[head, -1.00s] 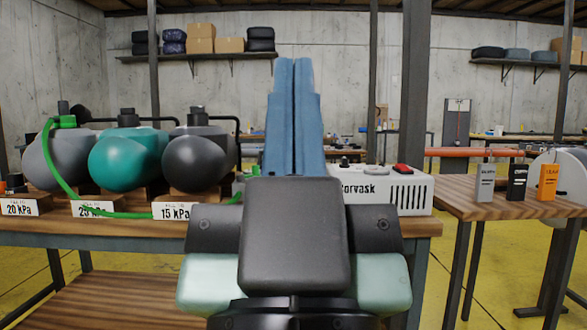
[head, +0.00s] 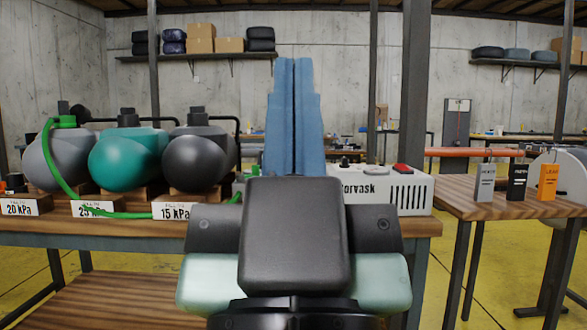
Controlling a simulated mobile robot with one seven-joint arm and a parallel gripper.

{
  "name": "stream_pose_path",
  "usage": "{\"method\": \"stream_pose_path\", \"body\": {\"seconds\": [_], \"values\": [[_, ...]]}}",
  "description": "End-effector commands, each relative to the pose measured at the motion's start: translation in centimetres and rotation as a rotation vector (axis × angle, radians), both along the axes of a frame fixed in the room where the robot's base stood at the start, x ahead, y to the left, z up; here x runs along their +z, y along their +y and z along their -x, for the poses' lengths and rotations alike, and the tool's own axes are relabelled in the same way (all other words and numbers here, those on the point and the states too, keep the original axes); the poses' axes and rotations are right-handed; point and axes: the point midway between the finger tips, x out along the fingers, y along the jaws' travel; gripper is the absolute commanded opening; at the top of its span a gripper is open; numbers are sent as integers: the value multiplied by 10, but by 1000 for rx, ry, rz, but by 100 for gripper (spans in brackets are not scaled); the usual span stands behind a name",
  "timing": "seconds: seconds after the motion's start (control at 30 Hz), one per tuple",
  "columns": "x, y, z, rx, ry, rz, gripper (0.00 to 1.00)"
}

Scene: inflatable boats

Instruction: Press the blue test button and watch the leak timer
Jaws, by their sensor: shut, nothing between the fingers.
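My gripper (head: 294,62) points up and forward in the middle of the head view, its two blue fingers shut together with nothing between them. Behind it on the bench is a white box (head: 382,203) marked "...orvask", with a vent grille, a red switch (head: 402,169) and a dark knob on top. My gripper and wrist hide the left part of this box. I see no blue test button and no leak timer; they may be hidden behind my arm.
Grey, teal (head: 128,160) and black boat tubes stand left on the wooden bench (head: 100,225), with kPa cards before them. A green hose (head: 62,180) runs from the grey tube toward the box. A side table (head: 470,205) at right holds small labelled cartons (head: 517,182).

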Motion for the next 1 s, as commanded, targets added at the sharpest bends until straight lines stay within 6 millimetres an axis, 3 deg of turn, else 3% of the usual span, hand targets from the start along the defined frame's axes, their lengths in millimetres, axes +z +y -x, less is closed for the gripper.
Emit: {"method": "stream_pose_path", "body": {"seconds": [0.37, 0.53, 0.67, 1.0], "values": [[2, 0, 0, 0, 0, 0, 0], [19, 0, 0, 0, 0, 0, 0], [49, 0, 0, 0, 0, 0, 0], [164, 0, 0, 1, -1, 0, 0]]}}
